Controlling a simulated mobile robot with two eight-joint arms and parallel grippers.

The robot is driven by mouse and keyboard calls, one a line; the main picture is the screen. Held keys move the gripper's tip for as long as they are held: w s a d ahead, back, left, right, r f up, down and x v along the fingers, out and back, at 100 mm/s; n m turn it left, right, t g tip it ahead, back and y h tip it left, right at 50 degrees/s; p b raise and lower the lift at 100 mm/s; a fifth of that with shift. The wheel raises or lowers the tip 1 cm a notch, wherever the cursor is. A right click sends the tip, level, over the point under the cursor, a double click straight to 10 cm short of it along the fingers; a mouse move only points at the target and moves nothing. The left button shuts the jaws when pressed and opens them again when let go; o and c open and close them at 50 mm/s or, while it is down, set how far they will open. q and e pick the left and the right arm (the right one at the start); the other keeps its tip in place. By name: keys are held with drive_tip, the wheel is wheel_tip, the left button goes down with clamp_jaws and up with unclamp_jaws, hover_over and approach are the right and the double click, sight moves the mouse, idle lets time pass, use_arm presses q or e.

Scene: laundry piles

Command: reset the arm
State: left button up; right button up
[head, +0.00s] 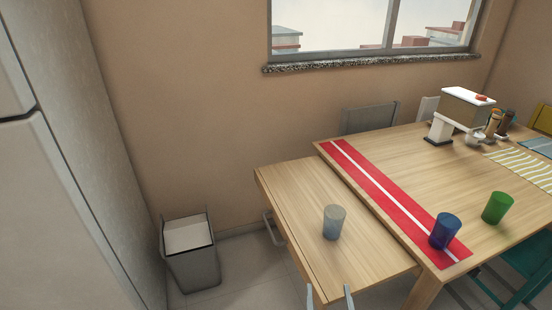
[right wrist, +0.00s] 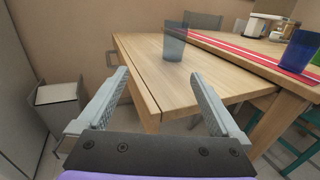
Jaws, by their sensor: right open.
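My right gripper (head: 329,297) shows at the bottom of the head view, with its two fingertips apart near the front edge of the wooden side table. In the right wrist view its fingers (right wrist: 160,88) are spread wide with nothing between them. A grey-blue translucent cup (head: 334,222) stands upright on the side table (head: 290,210), beyond the gripper and apart from it. The cup also shows in the right wrist view (right wrist: 174,45). My left gripper is not in view.
A red runner with a white stripe (head: 375,190) lies on the larger table. A blue cup (head: 445,230) stands on it and a green cup (head: 497,208) beside it. A bin (head: 190,262) stands at left.

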drive_tip(key=n+y, duration=0.1)
drive_tip(key=n, duration=0.2)
drive_tip(key=a+n+g+y, duration=0.1)
drive_tip(key=n, duration=0.2)
drive_tip(key=a+n+g+y, duration=0.1)
drive_tip(key=n, duration=0.3)
drive_tip(key=shift+w+a+f, duration=0.1)
drive_tip(key=shift+w+a, duration=0.05)
drive_tip(key=shift+a, duration=0.05)
drive_tip(key=s+d+f+n+g+h, duration=0.15)
drive_tip(key=s+d+n+g, duration=0.35)
drive_tip(key=s+n, duration=0.6)
drive_tip(key=s+d+f+n+g+h, duration=0.1)
drive_tip(key=s+d+f+n+g, duration=0.2)
drive_tip(key=s+n+g, duration=0.85)
use_arm(q)
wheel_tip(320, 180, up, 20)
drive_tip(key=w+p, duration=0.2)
drive_tip(key=p, duration=1.5)
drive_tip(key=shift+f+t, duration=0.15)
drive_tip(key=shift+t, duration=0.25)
use_arm(e)
drive_tip(key=w+r+n+t, duration=0.2)
drive_tip(key=w+r+t, duration=0.1)
drive_tip(key=r, duration=0.7)
drive_tip(key=w+r+n+t, duration=0.2)
drive_tip(key=w+r+t, duration=0.1)
drive_tip(key=r, duration=0.7)
drive_tip(key=shift+w+a, duration=0.25)
drive_tip(key=shift+a, duration=0.05)
